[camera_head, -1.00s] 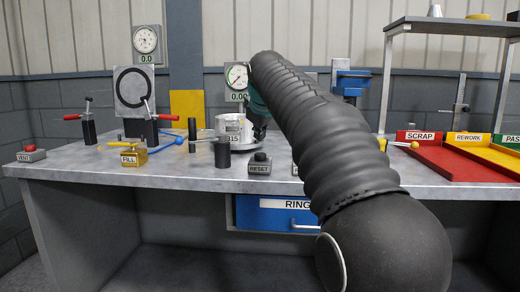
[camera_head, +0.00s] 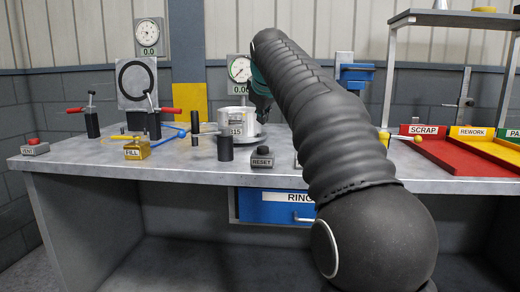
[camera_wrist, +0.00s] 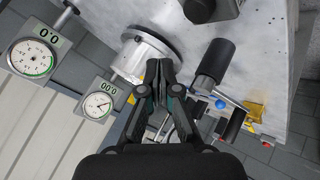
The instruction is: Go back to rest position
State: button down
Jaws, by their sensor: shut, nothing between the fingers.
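My gripper (camera_wrist: 160,75) is shut and empty in the wrist view, its fingertips meeting in front of the silver cylinder labelled 315 or B15. In the head view my gripper (camera_head: 262,108) is partly hidden behind my dark, ribbed arm. It hangs beside and above the right side of the silver cylinder (camera_head: 236,124), which stands on a round base on the bench. The cylinder also shows in the wrist view (camera_wrist: 140,56); whether the fingers touch it I cannot tell.
On the grey bench (camera_head: 90,160) stand a black post (camera_head: 225,147), a RESET button (camera_head: 262,158), a yellow FILL block (camera_head: 137,150) and red-handled clamps (camera_head: 153,122). Dial gauges (camera_head: 239,70) stand behind. A shelf (camera_head: 455,18) and a red SCRAP tray (camera_head: 455,160) are at right.

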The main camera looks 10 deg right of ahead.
jog(key=s+f+m+g, duration=0.1)
jog(key=s+f+m, duration=0.3)
jog(key=s+f, duration=1.2)
jog(key=s+f+m+g+y, duration=0.1)
jog(key=s+f+m+g, duration=0.1)
jog(key=s+f, duration=1.4)
jog(key=s+m, duration=0.1)
jog(key=s, duration=0.7)
jog(key=shift+m+g, duration=0.3)
jog(key=shift+m, duration=0.1)
